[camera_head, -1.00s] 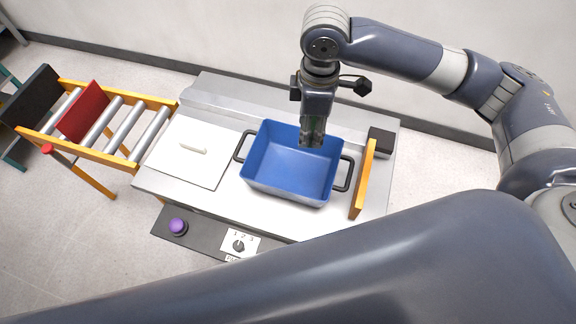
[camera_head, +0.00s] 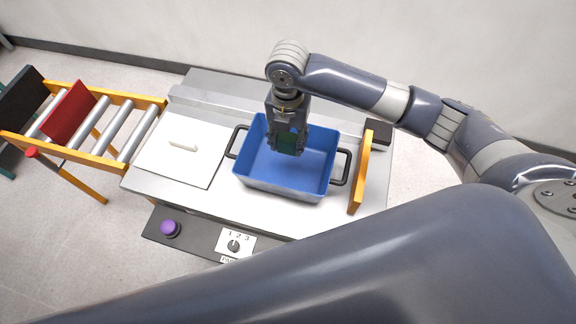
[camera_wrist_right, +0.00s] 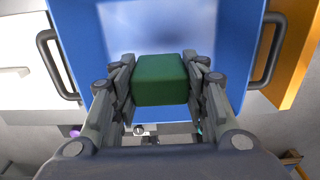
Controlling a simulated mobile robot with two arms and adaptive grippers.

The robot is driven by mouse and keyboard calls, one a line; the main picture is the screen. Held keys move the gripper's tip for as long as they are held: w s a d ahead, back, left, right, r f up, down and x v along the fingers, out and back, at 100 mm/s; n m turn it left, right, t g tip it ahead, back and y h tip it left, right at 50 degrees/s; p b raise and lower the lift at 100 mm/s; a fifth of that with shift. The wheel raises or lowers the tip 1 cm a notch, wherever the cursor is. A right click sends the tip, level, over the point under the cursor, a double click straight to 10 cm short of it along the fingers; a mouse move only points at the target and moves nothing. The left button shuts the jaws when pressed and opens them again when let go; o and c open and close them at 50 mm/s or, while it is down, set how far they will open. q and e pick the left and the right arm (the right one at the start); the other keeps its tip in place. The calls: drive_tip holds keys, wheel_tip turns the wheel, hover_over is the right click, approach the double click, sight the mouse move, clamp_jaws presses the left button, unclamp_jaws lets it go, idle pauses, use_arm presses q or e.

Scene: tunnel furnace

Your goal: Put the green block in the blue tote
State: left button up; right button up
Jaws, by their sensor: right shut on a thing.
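The blue tote (camera_head: 313,172) stands on the metal table with a black handle at each side. My right gripper (camera_head: 286,150) points down over the inside of the tote. It is shut on the green block (camera_wrist_right: 159,80), which sits between its fingers in the right wrist view. In the head view the block is mostly hidden by the gripper. The tote's blue wall and floor (camera_wrist_right: 225,45) show around the block in the wrist view. Whether the block touches the tote floor I cannot tell. My left gripper is not in view.
A white lid-like panel with a handle (camera_head: 160,160) lies left of the tote. An orange upright board (camera_head: 361,172) stands close to its right. A roller conveyor (camera_head: 128,140) with a red plate (camera_head: 70,113) is at the left. A purple button (camera_head: 170,228) is at the front.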

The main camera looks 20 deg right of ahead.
wheel_tip(320, 180, down, 10)
drive_tip(key=shift+r+p, duration=0.25)
drive_tip(key=shift+p, duration=0.2)
drive_tip(key=shift+f, duration=0.1)
drive_tip(key=o, duration=1.1)
wheel_tip(320, 180, up, 12)
drive_tip(key=shift+r+b, duration=0.15)
drive_tip(key=shift+b, duration=0.25)
